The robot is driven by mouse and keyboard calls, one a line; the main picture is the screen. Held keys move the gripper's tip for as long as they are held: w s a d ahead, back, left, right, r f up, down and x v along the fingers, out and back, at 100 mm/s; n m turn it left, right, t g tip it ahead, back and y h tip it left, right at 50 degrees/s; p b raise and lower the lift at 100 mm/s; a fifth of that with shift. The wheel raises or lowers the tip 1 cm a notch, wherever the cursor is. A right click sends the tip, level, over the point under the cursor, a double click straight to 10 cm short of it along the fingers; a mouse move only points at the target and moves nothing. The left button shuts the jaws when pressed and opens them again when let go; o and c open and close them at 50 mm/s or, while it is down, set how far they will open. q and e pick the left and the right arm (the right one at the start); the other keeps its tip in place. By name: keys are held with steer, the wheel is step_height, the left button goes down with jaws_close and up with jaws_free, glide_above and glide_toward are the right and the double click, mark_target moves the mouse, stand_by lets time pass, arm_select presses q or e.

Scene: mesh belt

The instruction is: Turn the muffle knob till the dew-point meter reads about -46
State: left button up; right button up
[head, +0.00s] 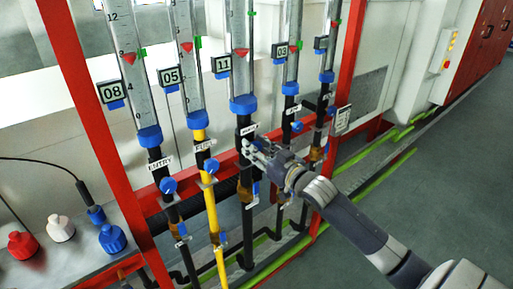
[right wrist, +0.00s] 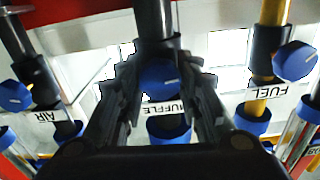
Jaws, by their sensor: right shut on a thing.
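The muffle knob (right wrist: 160,78) is a blue round knob with a pale mark, on a black pipe just by the MUFFLE label (right wrist: 165,108). My right gripper (right wrist: 160,90) has its fingers on both sides of this knob and is shut on it. In the head view my right gripper (head: 250,150) reaches the middle pipe and hides the knob. The flow tube (head: 240,50) above it has a red float and a tag reading 11 (head: 222,65). I cannot make out a dew-point reading. My left gripper is out of view.
Neighbouring knobs stand close by: the FUEL knob (head: 211,166), the ENTRY knob (head: 168,185) and the AIR knob (right wrist: 14,96). A red frame post (head: 350,50) stands right of the tubes. A grey bench (head: 75,255) with coloured caps is at lower left. The floor at right is clear.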

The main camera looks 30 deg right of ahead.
steer(key=n+p, duration=0.1)
steer(key=n, duration=0.3)
steer(key=shift+r+n, duration=0.1)
steer(key=shift+n, duration=0.3)
steer(key=shift+a+n+p, duration=0.1)
steer(key=shift+n+p, duration=0.2)
steer(key=shift+n, duration=2)
steer(key=o, duration=1.1)
steer(key=shift+s, duration=0.15)
steer(key=s, duration=0.7)
steer(key=s+d, duration=0.1)
steer(key=s, duration=0.3)
steer(key=shift+s, duration=0.35)
